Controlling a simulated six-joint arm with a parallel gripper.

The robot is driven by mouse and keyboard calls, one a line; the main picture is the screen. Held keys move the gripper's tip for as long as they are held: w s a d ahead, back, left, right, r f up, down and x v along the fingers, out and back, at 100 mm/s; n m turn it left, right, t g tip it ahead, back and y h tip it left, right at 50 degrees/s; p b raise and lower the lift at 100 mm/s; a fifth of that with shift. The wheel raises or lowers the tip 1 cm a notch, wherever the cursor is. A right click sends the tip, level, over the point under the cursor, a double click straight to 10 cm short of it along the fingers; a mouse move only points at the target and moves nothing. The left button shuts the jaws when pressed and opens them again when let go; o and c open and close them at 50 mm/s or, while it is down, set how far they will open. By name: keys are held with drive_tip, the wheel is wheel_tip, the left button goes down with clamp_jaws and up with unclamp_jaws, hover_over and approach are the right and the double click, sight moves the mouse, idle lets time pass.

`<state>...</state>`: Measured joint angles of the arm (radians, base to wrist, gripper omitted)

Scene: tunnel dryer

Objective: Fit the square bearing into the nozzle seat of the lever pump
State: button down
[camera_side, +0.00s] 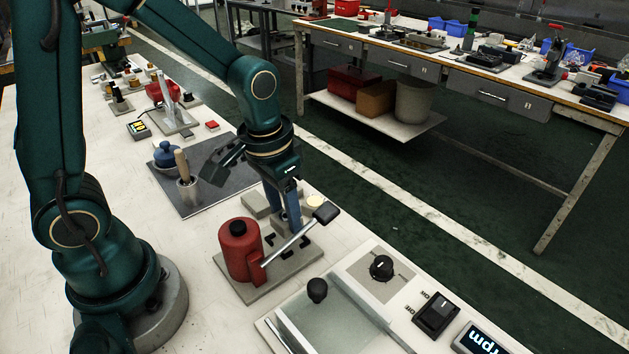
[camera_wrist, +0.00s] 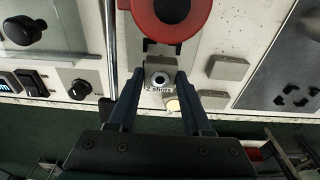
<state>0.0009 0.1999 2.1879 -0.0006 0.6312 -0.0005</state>
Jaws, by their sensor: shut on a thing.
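My gripper (camera_wrist: 160,75) is shut on the square bearing (camera_wrist: 161,78), a pale block with a dark round hole, seen between the fingertips in the wrist view. In the side view my gripper (camera_side: 290,222) points down beside the lever pump (camera_side: 238,252), a red cylinder with a black cap on a grey plate. The pump's red top (camera_wrist: 172,18) fills the upper middle of the wrist view. Black corner brackets (camera_wrist: 150,46), apparently the nozzle seat, lie between pump and bearing. They also show on the plate in the side view (camera_side: 285,243). The bearing's height above the plate is unclear.
The pump's lever (camera_side: 290,243) slants up close to my fingers, ending in a black grip (camera_side: 326,212). Grey blocks (camera_side: 255,205) and a cream disc (camera_side: 315,202) lie behind. A control panel (camera_side: 378,290) stands in front; a dark mat (camera_side: 205,206) lies behind left.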

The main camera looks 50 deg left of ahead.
sight(283, 218)
drive_tip(key=shift+f, duration=1.7)
drive_tip(key=shift+f, duration=0.15)
drive_tip(key=c, duration=0.6)
unclamp_jaws()
